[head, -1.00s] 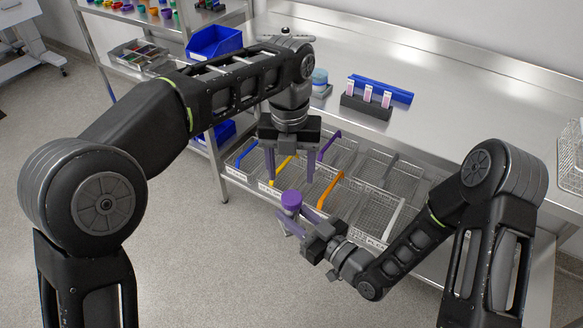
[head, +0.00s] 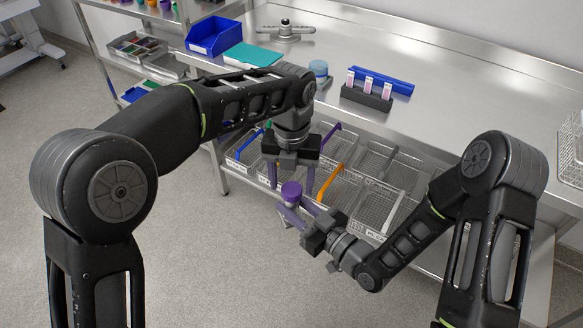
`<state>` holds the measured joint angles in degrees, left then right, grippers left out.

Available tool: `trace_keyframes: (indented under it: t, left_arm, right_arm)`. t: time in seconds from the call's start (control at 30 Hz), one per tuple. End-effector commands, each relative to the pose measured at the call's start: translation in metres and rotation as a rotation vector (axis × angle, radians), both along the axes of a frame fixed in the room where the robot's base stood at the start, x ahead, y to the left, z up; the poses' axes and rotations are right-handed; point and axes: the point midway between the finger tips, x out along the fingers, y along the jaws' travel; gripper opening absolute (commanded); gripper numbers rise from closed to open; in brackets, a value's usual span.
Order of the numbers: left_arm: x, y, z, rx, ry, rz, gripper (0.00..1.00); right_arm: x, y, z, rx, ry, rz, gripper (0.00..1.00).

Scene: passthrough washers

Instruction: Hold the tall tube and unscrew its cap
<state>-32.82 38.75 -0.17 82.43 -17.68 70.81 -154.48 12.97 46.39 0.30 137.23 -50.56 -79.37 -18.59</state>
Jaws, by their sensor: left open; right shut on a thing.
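The tall tube's purple cap (head: 291,190) faces up at the centre of the head view. The tube's body below it is mostly hidden by the cap and my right gripper. My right gripper (head: 293,214) is shut on the tube under the cap, in front of the bench. My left gripper (head: 291,182) points down from above, its purple fingers open on either side of the cap. I cannot tell whether the fingers touch the cap.
Wire baskets (head: 372,207) with coloured handles sit under the steel bench (head: 450,120) just behind the grippers. On the bench are a grey rack (head: 366,97) with pink-labelled items, a blue-capped jar (head: 318,72) and a blue bin (head: 213,36). The floor at left is clear.

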Motion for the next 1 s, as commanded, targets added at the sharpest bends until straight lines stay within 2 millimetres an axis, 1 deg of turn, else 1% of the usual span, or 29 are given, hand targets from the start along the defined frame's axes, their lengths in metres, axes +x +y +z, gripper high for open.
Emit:
trace_keyframes:
  t: [0.03, 0.17, 0.47, 1.0]
  left_arm:
    - [0.0, 0.0, -0.006, 0.0, 0.001, 0.0, 0.6]
    - [0.0, 0.0, -0.015, 0.0, 0.0, 0.0, 0.6]
    - [0.0, 0.0, -0.016, -0.001, -0.001, 0.0, 0.6]
    - [0.0, 0.0, -0.016, 0.0, -0.001, 0.001, 0.15]
  right_arm:
    - [0.0, 0.0, 0.001, 0.001, -0.002, 0.0, 0.0]
    - [0.0, 0.0, 0.001, 0.001, -0.002, 0.0, 0.0]
    - [0.0, 0.0, 0.001, 0.001, -0.002, 0.0, 0.0]
    - [0.0, 0.0, 0.001, 0.001, -0.002, 0.0, 0.0]
